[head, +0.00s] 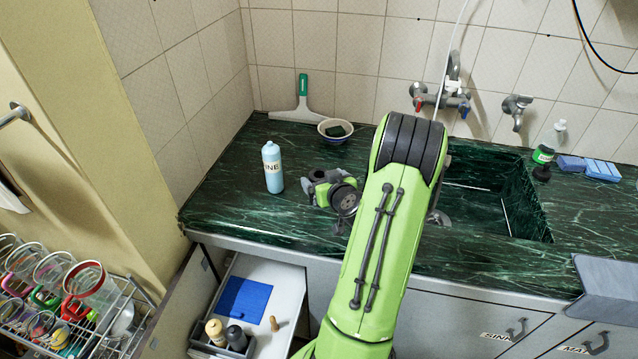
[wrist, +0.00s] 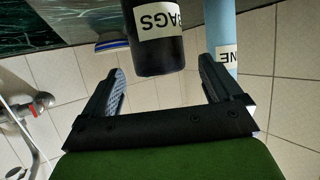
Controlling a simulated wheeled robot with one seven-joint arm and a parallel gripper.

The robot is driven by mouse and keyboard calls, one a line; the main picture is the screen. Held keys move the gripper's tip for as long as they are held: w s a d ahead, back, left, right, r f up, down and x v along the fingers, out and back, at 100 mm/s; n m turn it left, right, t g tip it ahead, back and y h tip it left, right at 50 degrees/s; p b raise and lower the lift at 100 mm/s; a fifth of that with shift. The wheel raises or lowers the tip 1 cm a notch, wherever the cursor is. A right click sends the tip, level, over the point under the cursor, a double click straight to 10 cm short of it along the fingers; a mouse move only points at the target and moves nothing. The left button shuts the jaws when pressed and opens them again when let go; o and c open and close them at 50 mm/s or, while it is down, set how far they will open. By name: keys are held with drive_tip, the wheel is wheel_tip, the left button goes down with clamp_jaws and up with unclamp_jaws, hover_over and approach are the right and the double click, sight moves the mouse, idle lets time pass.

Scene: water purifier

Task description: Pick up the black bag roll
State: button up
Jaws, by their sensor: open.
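The black bag roll (wrist: 156,45), with a white label reading BAGS, shows at the top middle of the wrist view. Its near end appears between my gripper's (wrist: 162,70) two dark fingers, with gaps at both sides. I cannot tell how deep it is between them. My gripper is open and holds nothing. In the head view my gripper (head: 315,186) is low over the green counter, right of the light blue bottle (head: 273,168). The roll cannot be clearly made out there beside the dark gripper parts. The bottle also shows in the wrist view (wrist: 222,28), right of the roll.
A bowl (head: 335,138) with a dark sponge and a squeegee (head: 299,112) stand behind on the green counter (head: 225,210). The sink (head: 475,205) is at right. Below, an open drawer (head: 287,290) and a dish rack (head: 110,340) stand at left.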

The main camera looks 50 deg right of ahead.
sight(317, 174)
drive_tip(key=p+x, duration=0.1)
drive_tip(key=x, duration=0.4)
drive_tip(key=shift+w+d+f, duration=0.1)
drive_tip(key=shift+w, duration=0.1)
drive_tip(key=shift+s, duration=0.1)
drive_tip(key=shift+c, duration=0.3)
drive_tip(key=c, duration=1.1)
drive_tip(key=shift+o, duration=0.2)
